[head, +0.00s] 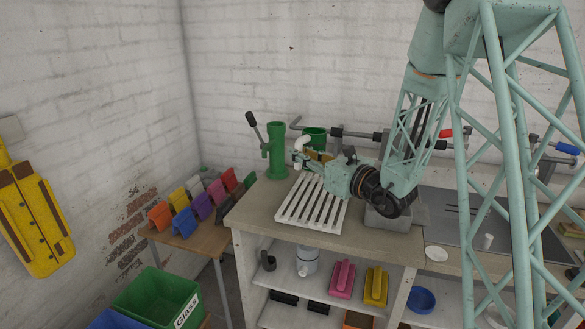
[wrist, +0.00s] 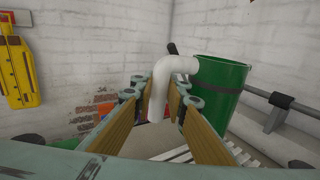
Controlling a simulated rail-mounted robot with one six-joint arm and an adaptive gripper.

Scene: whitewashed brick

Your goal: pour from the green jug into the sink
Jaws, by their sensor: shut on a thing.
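The green jug (wrist: 222,88) with a white curved handle (wrist: 160,90) is in my gripper (wrist: 165,95). The wooden-faced fingers are on both sides of the handle. The jug looks roughly upright; its inside is hidden. In the head view the green jug (head: 316,138) is held above the back of the counter, behind my gripper (head: 306,158), above and beyond the white slatted rack. A grey metal panel (head: 462,225) lies to the right in the counter. I cannot tell whether a sink basin is part of it.
A green hand pump (head: 277,152) with a black lever stands left of the jug. The white slatted rack (head: 312,205) lies on the counter. A grey block-like box (head: 395,222) is below my wrist. A pipe with clamps (head: 355,134) runs along the back wall. A white dish (head: 436,254) sits near the front edge.

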